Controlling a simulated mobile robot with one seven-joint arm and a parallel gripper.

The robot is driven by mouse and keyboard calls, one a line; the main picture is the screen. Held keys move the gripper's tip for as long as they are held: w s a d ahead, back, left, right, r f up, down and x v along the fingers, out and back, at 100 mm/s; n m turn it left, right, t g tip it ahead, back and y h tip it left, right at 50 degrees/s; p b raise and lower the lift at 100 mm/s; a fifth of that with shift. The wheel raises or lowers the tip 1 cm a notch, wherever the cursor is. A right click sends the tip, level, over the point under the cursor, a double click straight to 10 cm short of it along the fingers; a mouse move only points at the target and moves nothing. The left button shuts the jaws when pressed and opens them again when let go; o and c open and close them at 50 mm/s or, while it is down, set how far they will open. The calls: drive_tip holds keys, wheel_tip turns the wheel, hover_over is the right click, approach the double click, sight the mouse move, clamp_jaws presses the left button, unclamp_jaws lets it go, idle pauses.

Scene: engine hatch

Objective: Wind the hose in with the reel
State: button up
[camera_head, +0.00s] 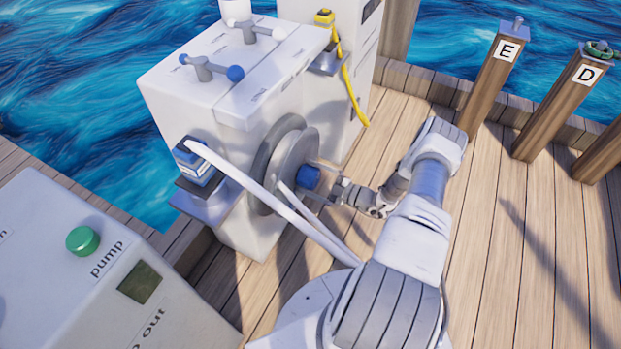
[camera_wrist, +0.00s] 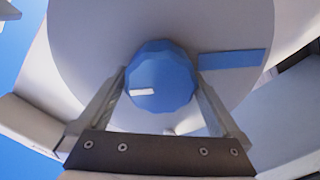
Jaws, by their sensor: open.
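The reel (camera_head: 284,165) is a grey disc on the side of a white cabinet, in the middle of the head view. It carries a blue faceted knob (camera_head: 308,177), the reel's crank handle. In the wrist view the knob (camera_wrist: 160,78) sits between my two fingers, in front of the grey reel face (camera_wrist: 90,40). My gripper (camera_head: 318,182) is open around the knob; a firm grip does not show. The white hose (camera_head: 245,182) runs from a blue and white fitting (camera_head: 196,162) past the reel toward my base. Its far end is hidden behind my arm.
A pump box (camera_head: 60,270) with a green button (camera_head: 83,240) stands at the lower left. A yellow cable (camera_head: 349,92) hangs on the cabinet behind. Posts marked E (camera_head: 490,75) and D (camera_head: 560,105) stand at the right. The wooden deck (camera_head: 500,240) right of my arm is clear.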

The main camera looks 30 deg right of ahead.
drive_tip(key=c, duration=1.1)
drive_tip(key=shift+n, duration=0.3)
